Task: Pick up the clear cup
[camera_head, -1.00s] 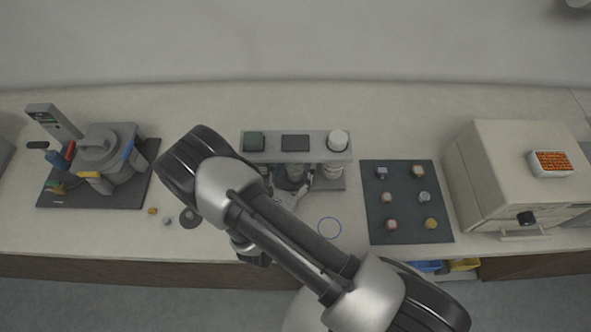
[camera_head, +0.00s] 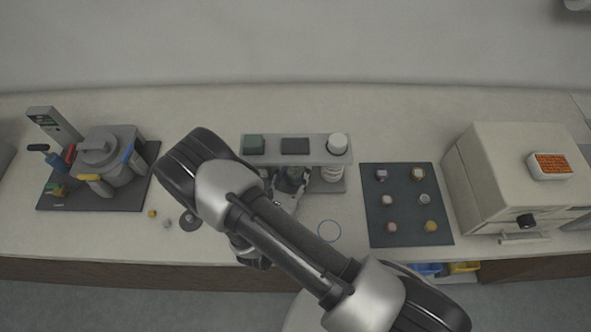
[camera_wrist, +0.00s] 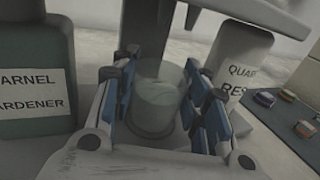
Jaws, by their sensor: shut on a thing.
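The clear cup (camera_wrist: 158,98) stands upright between the blue-padded fingers of my gripper (camera_wrist: 165,108) in the wrist view. My gripper is shut on the cup's sides. In the head view my gripper (camera_head: 290,184) reaches under the front edge of a raised shelf (camera_head: 300,157), and the cup cannot be made out there. I cannot tell whether the cup's base touches the surface below.
A dark green labelled bottle (camera_wrist: 35,75) stands close left of my fingers, and a white labelled bottle (camera_wrist: 237,62) close right. A dark mat (camera_head: 405,230) with several small samples lies right of the shelf. A press (camera_head: 105,155) stands left, a cream cabinet (camera_head: 510,165) right.

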